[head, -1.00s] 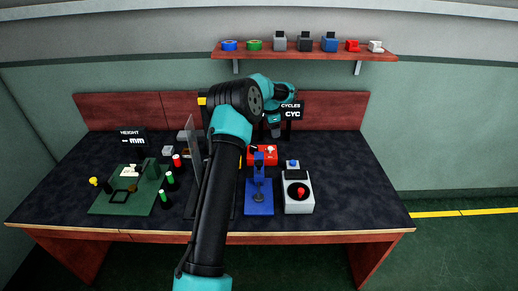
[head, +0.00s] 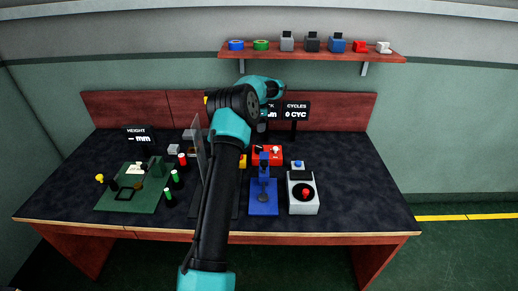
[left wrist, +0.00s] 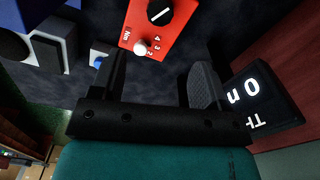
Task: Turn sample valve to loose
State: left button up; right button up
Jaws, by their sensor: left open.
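No part in view is labelled as the sample valve, and I cannot tell which one it is. A red box (left wrist: 160,22) with a black dial (left wrist: 159,11), a white knob (left wrist: 141,47) and "Nm" and number marks shows at the top of the left wrist view. The same red box (head: 275,152) stands behind the blue press in the head view. A white box (head: 303,207) with a red knob (head: 306,193) stands at the right. My left gripper (left wrist: 160,65) is open and empty, with its fingers apart near the red box. In the head view its fingers are hard to make out. My right gripper is not in view.
A blue press (head: 263,209) stands left of the white box. A green plate (head: 119,200) with fixtures lies at the left, beside several dark cylinders with red or green tops. Displays stand at the back. The desk's right side is clear.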

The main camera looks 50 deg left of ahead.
aim_at(259, 147)
pick_arm(q)
notch_tip(259, 147, down, 14)
dwell(0.5)
jog(key=shift+c, duration=0.3)
jog(key=c, duration=0.9)
